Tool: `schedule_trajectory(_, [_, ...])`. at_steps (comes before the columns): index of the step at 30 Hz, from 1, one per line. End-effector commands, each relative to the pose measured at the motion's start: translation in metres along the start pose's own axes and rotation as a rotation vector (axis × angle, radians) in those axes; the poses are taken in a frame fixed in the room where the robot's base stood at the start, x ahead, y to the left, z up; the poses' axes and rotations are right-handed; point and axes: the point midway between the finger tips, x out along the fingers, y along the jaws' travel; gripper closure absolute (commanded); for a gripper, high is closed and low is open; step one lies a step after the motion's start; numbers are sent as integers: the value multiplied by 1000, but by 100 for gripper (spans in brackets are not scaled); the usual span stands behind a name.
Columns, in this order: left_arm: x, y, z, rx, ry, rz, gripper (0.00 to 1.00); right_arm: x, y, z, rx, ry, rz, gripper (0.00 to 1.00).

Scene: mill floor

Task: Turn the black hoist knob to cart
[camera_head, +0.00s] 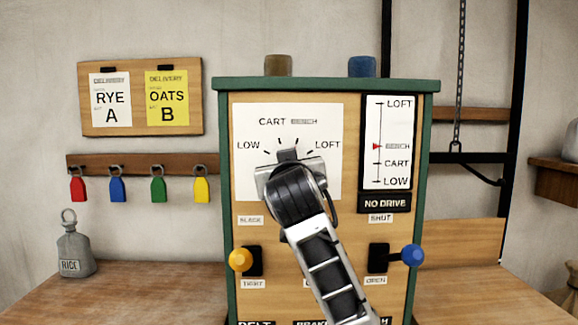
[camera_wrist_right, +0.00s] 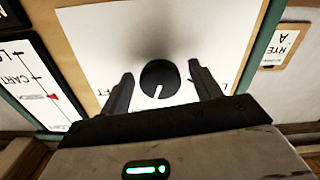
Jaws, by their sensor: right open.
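The black hoist knob (camera_wrist_right: 160,78) sits on a white dial plate (camera_head: 247,140) on the green-edged panel. In the right wrist view its white line points down and slightly left; that view is upside down, so this matches the bench side of the dial. The dial reads LOW, CART, BENCH and LOFT. My right gripper (camera_wrist_right: 160,69) is open, one finger on each side of the knob, with gaps showing. In the head view my right gripper (camera_head: 288,170) covers most or all of the knob. My left gripper is not in view.
The level scale (camera_head: 388,142) has its red pointer at BENCH, above a NO DRIVE sign (camera_head: 384,202). A yellow knob (camera_head: 240,260) and a blue knob (camera_head: 412,255) sit lower on the panel. Coloured tags hang left, above a grey RICE weight (camera_head: 74,250).

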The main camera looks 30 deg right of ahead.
Motion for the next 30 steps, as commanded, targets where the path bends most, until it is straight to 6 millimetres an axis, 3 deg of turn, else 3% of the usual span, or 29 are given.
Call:
schedule_trajectory(11, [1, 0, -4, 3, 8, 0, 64, 6, 0, 0, 1, 0, 1, 37])
schedule_trajectory(16, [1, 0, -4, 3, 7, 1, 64, 6, 0, 0, 0, 0, 1, 81])
schedule_trajectory(30, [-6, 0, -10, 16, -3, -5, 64, 6, 0, -2, -94, -2, 0, 81])
